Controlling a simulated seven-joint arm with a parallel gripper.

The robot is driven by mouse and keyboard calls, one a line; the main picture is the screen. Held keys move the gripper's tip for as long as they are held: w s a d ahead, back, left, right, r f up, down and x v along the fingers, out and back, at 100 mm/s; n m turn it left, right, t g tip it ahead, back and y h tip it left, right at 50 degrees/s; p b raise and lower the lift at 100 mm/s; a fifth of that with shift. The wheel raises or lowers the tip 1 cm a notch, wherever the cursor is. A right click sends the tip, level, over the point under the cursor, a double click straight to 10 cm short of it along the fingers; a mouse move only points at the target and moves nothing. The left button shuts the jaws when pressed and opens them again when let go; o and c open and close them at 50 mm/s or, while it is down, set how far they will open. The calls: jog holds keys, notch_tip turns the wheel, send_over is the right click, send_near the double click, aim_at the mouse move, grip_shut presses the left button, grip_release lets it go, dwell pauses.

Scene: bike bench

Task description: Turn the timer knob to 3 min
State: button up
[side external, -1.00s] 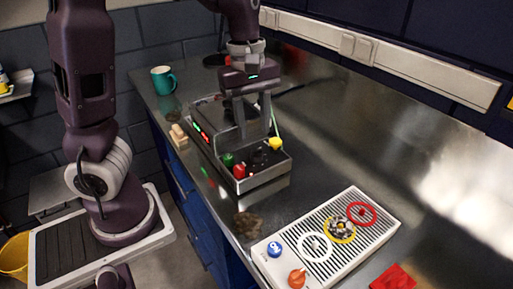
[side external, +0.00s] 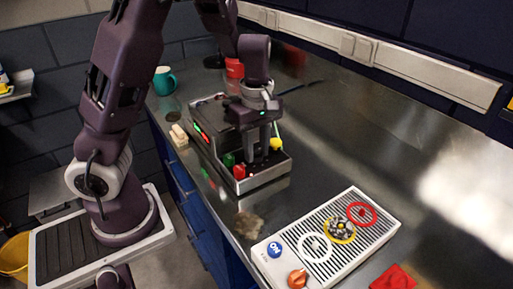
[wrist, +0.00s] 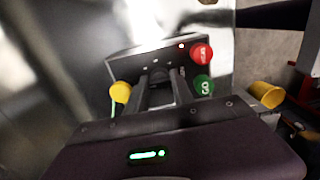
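The metal bench unit (side external: 202,142) has a low front panel carrying a green GO button (wrist: 203,84), a red button (wrist: 201,53) and a yellow ball (wrist: 120,92). My gripper (side external: 258,160) points down over this panel, between the buttons and the yellow ball (side external: 276,144). In the wrist view its two fingers (wrist: 163,77) stand apart, with a dark round part, likely the timer knob, between their tips. Whether the fingers touch it cannot be told. The knob's pointer and the minute marks are hidden or too small to read.
A teal mug (side external: 164,80) and a red cup (side external: 234,68) stand behind. The bench's right side is clear.

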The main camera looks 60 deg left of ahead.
grip_shut()
jog(key=shift+m, duration=0.3)
jog(key=m, duration=0.3)
jog(key=shift+m, duration=2.4)
jog(key=o, duration=0.7)
grip_release()
jog(key=shift+c, duration=0.2)
jog(key=shift+r, duration=0.1)
